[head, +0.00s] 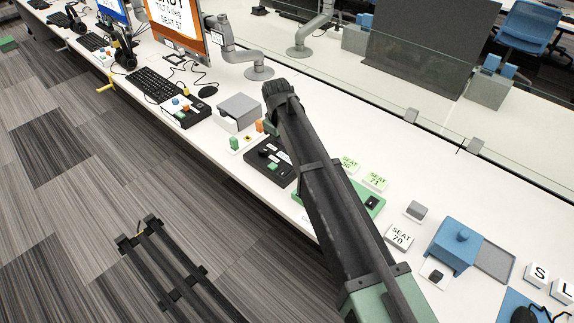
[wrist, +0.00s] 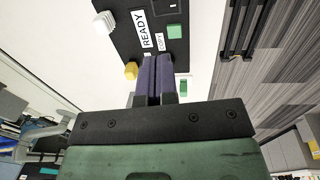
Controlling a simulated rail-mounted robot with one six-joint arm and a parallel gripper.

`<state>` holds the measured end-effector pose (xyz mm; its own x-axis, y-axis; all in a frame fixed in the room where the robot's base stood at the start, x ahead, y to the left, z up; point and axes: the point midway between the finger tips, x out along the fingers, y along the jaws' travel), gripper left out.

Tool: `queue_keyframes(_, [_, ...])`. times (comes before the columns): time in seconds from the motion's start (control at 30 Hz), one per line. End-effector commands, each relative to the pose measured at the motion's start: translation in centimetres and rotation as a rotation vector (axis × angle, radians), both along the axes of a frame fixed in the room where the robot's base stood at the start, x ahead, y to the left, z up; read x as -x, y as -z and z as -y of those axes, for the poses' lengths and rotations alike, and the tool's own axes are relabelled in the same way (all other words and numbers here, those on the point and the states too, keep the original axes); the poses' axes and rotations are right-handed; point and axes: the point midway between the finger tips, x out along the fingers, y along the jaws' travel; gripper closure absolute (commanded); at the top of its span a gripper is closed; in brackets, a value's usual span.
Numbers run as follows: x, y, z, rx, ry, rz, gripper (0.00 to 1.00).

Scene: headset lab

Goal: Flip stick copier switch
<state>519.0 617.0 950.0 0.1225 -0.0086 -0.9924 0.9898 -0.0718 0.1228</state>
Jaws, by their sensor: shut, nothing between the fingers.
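A black box (wrist: 120,42) with white "READY" and "COPY" labels fills the top of the wrist view. It carries a green square (wrist: 175,31) and a small dark part (wrist: 172,5) at the picture edge. I take it for the stick copier; a black box with white labels and green parts also shows in the head view (head: 262,158), partly beside my arm. My gripper (wrist: 153,58) is shut and empty, its dark purple fingertips over or near the box's edge by the "COPY" label. Contact cannot be told. The fingers are hidden in the head view.
A yellow block (wrist: 130,70), a white block (wrist: 104,22) and a green block (wrist: 183,87) stand around the fingers. On the white bench, a grey box (head: 238,108), a green tray (head: 372,198) and a blue box (head: 452,250) lie nearby. A glass divider runs behind.

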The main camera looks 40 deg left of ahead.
Motion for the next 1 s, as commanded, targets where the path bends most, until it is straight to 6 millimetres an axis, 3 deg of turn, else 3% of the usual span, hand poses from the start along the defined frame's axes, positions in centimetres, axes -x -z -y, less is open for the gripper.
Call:
queue_keyframes(0.23, [-0.1,0.3,0.1,0.0,0.004,0.0,1.0])
queue_keyframes(0.37, [-0.2,1.6,0.1,-0.001,0.005,0.0,1.0])
queue_keyframes(0.8, [-1.3,11.0,0.2,-0.001,0.006,0.0,1.0])
queue_keyframes(1.0, [-1.7,13.9,0.2,-0.001,0.006,0.0,1.0])
